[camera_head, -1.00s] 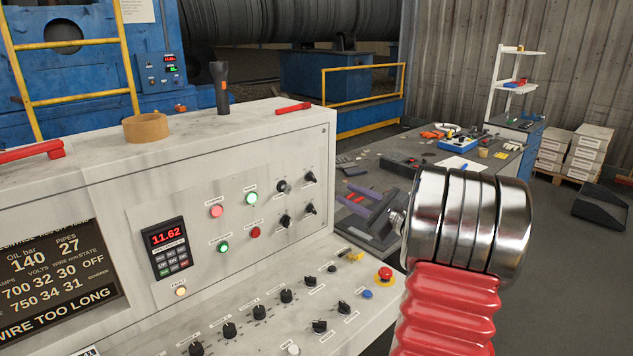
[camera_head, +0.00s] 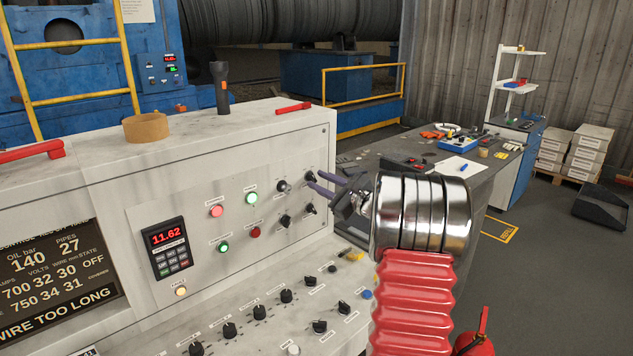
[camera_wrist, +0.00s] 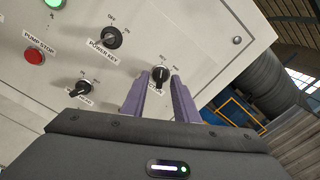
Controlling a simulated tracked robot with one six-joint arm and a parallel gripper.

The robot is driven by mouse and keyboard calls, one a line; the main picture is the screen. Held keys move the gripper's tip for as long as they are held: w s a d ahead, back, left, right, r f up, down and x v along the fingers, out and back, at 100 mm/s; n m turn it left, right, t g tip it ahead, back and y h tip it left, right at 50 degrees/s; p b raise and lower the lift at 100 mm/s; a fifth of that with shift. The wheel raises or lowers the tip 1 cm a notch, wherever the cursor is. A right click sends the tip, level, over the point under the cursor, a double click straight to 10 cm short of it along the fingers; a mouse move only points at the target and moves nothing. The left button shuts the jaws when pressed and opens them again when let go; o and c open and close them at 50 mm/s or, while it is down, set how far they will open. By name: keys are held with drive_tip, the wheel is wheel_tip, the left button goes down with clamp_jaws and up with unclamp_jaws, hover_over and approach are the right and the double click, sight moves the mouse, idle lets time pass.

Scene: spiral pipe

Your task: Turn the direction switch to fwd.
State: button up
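The direction switch is probably the black rotary knob (camera_wrist: 161,75) at the panel's upper right; its label, partly hidden by a finger, seems to end in "CTION". It also shows in the head view (camera_head: 309,177). Its position marks are too small to read. My gripper (camera_head: 314,181) is open, its two purple fingers pointing at the panel. In the wrist view the fingertips of my gripper (camera_wrist: 161,77) lie on either side of the knob, with gaps. I cannot tell how far they reach along it.
The power key knob (camera_wrist: 111,38) is up and left of the switch; another knob (camera_wrist: 80,88) is lower left. A fourth knob (camera_head: 309,208) sits just below the switch. The sloping desk (camera_head: 262,325) below carries several knobs. A flashlight (camera_head: 220,88) stands on top.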

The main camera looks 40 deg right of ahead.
drive_tip(key=shift+w, duration=0.9)
drive_tip(key=c, duration=0.6)
drive_tip(key=shift+a+f, duration=0.1)
drive_tip(key=shift+a, duration=0.15)
clamp_jaws()
drive_tip(key=shift+d, duration=0.1)
